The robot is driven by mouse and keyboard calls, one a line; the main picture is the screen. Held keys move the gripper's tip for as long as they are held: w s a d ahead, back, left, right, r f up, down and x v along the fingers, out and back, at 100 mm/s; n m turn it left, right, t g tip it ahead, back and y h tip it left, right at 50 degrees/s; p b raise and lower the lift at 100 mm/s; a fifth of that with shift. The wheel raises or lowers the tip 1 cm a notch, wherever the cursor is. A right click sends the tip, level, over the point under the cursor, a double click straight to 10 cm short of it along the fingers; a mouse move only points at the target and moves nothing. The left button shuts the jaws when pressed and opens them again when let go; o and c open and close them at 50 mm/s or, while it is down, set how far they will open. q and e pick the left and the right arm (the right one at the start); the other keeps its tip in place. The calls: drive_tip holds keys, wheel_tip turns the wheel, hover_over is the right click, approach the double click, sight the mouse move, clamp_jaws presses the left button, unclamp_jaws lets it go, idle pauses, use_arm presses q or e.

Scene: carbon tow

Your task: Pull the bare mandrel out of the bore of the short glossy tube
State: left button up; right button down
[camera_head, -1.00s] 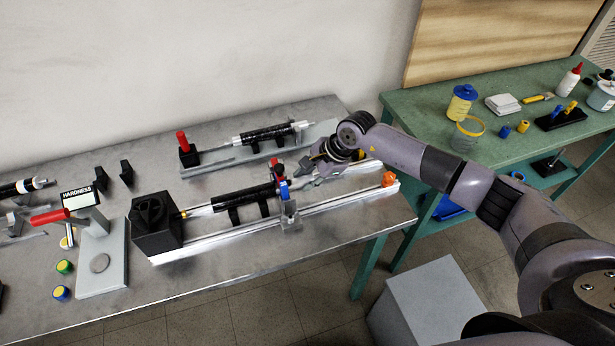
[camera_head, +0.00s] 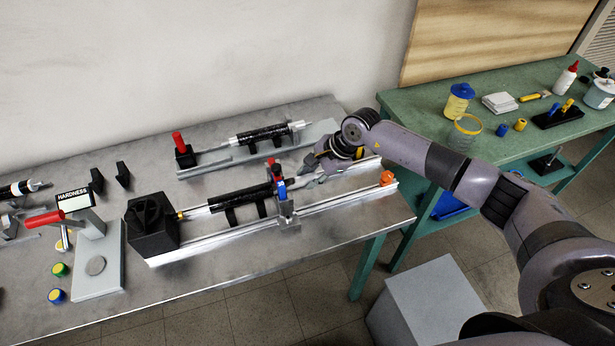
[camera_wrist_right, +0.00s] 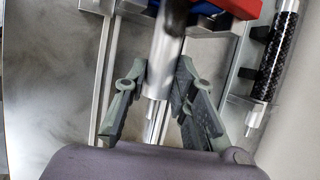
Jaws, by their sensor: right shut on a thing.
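The black glossy tube (camera_head: 238,199) lies on the front rail fixture, on dark supports. The silver mandrel shows at the tube's left end (camera_head: 196,212), and its right end shows in the right wrist view (camera_wrist_right: 160,75). My right gripper (camera_head: 308,180) is at the right end of this fixture, just past the red and blue clamp (camera_head: 280,184). In the right wrist view its fingers (camera_wrist_right: 162,95) stand on both sides of the silver mandrel end, shut on it. The bore inside the tube is hidden. My left gripper is not in view.
A second black tube on a rod (camera_head: 264,134) lies on the rear rack. A black block (camera_head: 152,228) stands at the rail's left end, an orange stop (camera_head: 387,178) at its right. A hardness tester (camera_head: 95,245) is left. The green bench (camera_head: 420,122) stands right.

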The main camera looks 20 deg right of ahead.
drive_tip(key=shift+w+d+b, duration=0.15)
drive_tip(key=shift+d+b, duration=2.55)
drive_tip(key=shift+d, duration=2.75)
drive_tip(key=shift+w+d+f+b, duration=0.1)
drive_tip(key=shift+d+f+b, duration=0.05)
drive_tip(key=shift+d+b, duration=0.95)
drive_tip(key=shift+d, duration=0.45)
